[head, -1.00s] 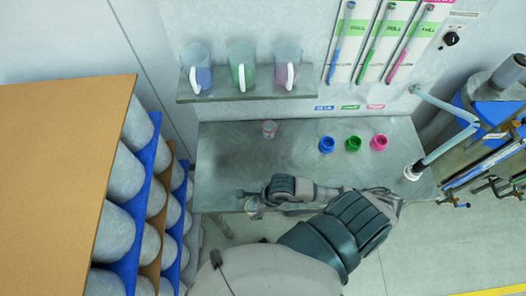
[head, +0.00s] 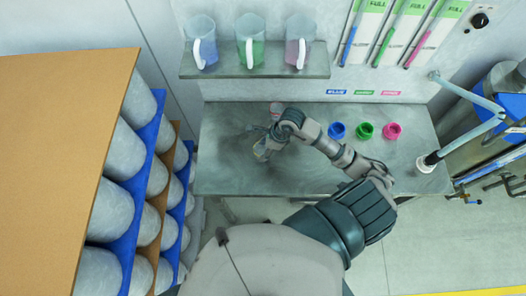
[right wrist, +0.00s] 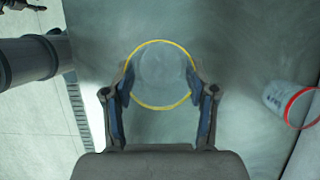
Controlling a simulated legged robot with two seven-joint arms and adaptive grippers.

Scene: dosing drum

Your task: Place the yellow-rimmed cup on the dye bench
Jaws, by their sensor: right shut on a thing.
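The yellow-rimmed cup (right wrist: 160,72) is clear and empty-looking, and I see into it from above in the right wrist view. My right gripper (right wrist: 160,92) is shut on it, with one finger on each side. In the head view the right gripper (head: 262,143) is over the left half of the grey dye bench (head: 225,172), and the cup (head: 261,152) shows small and partly hidden there. I cannot tell whether its base touches the bench. My left gripper is not in view.
Blue (head: 337,131), green (head: 364,131) and pink (head: 392,131) pots stand at right. Jugs stand on the shelf (head: 250,73).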

